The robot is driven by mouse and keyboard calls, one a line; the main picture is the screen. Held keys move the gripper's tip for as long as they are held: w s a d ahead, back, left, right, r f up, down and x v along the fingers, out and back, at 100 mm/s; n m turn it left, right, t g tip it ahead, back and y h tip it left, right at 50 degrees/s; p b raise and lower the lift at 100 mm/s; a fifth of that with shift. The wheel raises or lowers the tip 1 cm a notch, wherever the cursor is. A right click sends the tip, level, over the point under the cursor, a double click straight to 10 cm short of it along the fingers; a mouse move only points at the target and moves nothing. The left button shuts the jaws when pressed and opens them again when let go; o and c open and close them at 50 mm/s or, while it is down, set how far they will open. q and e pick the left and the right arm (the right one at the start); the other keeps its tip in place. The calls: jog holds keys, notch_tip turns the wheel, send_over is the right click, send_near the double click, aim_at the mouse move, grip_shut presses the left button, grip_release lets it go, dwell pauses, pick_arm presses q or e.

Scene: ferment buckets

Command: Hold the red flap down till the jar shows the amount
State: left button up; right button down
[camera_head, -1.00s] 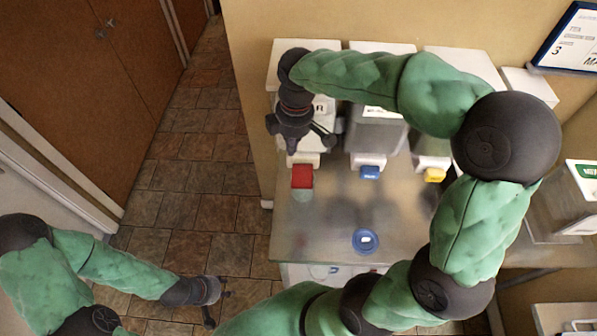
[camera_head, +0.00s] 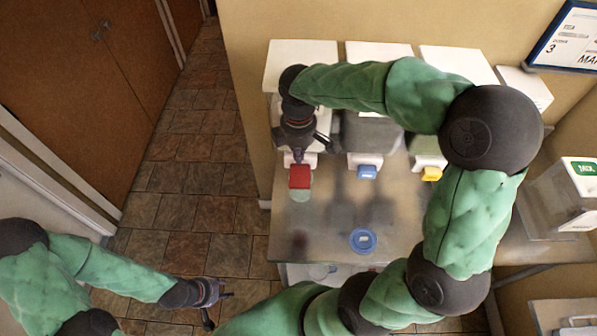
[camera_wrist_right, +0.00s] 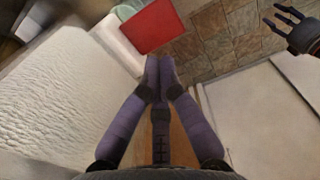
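The red flap (camera_head: 299,177) sticks out at the front foot of the leftmost white bucket (camera_head: 300,52). In the right wrist view the red flap (camera_wrist_right: 152,26) lies just beyond my fingertips. A pale green, see-through round thing (camera_head: 299,194), seemingly the jar, is partly hidden under the flap; its rim shows in the wrist view (camera_wrist_right: 126,10). No level can be read. My right gripper (camera_head: 299,158) is at the flap's back edge, its fingers together and empty; contact cannot be told. My left gripper (camera_head: 222,308) is open and empty, low over the floor.
Blue (camera_head: 367,172) and yellow (camera_head: 432,173) flaps sit to the right on neighbouring buckets. A blue round item (camera_head: 362,240) stands on the metal counter (camera_head: 320,225). A clear box with a green label (camera_head: 583,168) is at the right. The counter's front middle is mostly clear.

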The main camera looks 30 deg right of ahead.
aim_at(298, 183)
notch_tip(298, 183, down, 9)
jog(key=shift+r, duration=0.15)
dwell(0.5)
jog(key=shift+s+a+f+t+b, duration=0.1)
jog(key=shift+f+t+b, duration=0.15)
jog(key=shift+b, duration=0.4)
jog(key=f+t+h+b, duration=0.1)
jog(key=t+b, duration=0.1)
jog(key=b, duration=0.4)
jog(key=f+t+h+b, duration=0.1)
jog(key=t+b, duration=0.1)
jog(key=b, duration=0.4)
jog(key=shift+s+a+f+h, duration=0.2)
jog(key=shift+s+f+h, duration=0.15)
jog(key=shift+s+h, duration=0.05)
jog(key=shift+f+b, duration=0.15)
jog(key=shift+b, duration=0.4)
dwell(0.3)
dwell(0.8)
